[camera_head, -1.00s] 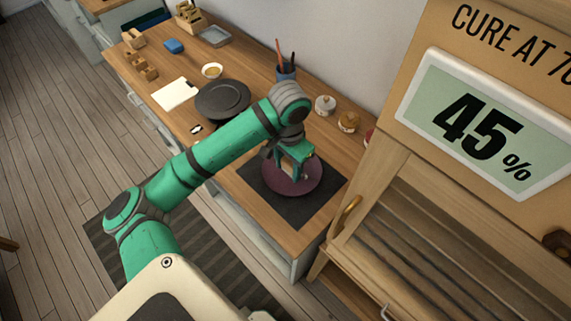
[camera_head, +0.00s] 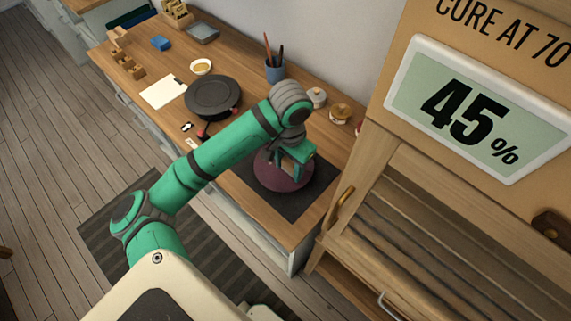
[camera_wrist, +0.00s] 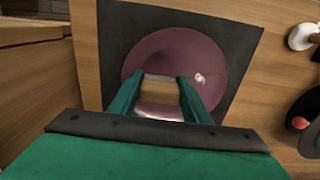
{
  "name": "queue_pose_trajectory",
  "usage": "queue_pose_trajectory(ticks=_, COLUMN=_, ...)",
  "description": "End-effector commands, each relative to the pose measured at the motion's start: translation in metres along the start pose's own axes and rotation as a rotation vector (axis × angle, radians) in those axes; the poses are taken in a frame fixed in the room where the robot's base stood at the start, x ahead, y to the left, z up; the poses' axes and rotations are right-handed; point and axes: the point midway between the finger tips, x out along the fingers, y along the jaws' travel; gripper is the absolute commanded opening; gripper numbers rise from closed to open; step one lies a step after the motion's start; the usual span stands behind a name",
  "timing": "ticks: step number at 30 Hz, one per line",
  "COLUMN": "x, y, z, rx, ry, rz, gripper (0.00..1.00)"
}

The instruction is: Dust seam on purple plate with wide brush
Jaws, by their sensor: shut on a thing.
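The purple plate (camera_head: 270,176) lies on a dark square mat (camera_head: 306,204) at the near end of the wooden counter. In the wrist view the plate (camera_wrist: 228,62) is beyond my fingers. My gripper (camera_wrist: 160,78) is over the plate, shut on a tan block-like piece (camera_wrist: 160,92) between its green fingers. This looks like the wide brush; its bristles cannot be made out. A small whitish mark or bit (camera_wrist: 200,78) shows on the plate, right of the fingers. Whether the held piece touches the plate, I cannot tell. The seam is not clear.
A black plate (camera_head: 213,95) stands farther left, with a small bowl (camera_head: 201,66) and white sheet (camera_head: 163,91) beyond it. A blue cup of tools (camera_head: 275,68) and lidded jars (camera_head: 340,113) stand along the wall. A wooden cabinet with a 45% display (camera_head: 474,112) is close on the right.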

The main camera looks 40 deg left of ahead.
Motion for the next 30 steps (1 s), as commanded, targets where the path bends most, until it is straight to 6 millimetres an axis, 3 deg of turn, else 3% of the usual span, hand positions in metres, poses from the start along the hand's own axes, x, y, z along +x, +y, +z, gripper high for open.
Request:
queue_pose_trajectory(ticks=9, x=-0.001, y=0.009, z=-0.006, rx=0.001, ry=0.001, rz=0.003, gripper=0.25)
queue_pose_trajectory(ticks=21, x=0.000, y=0.003, z=0.006, rx=-0.002, ry=0.000, rz=0.000, gripper=0.25)
queue_pose_trajectory(ticks=30, x=0.001, y=0.005, z=-0.004, rx=0.000, ry=0.000, rz=0.000, gripper=0.25)
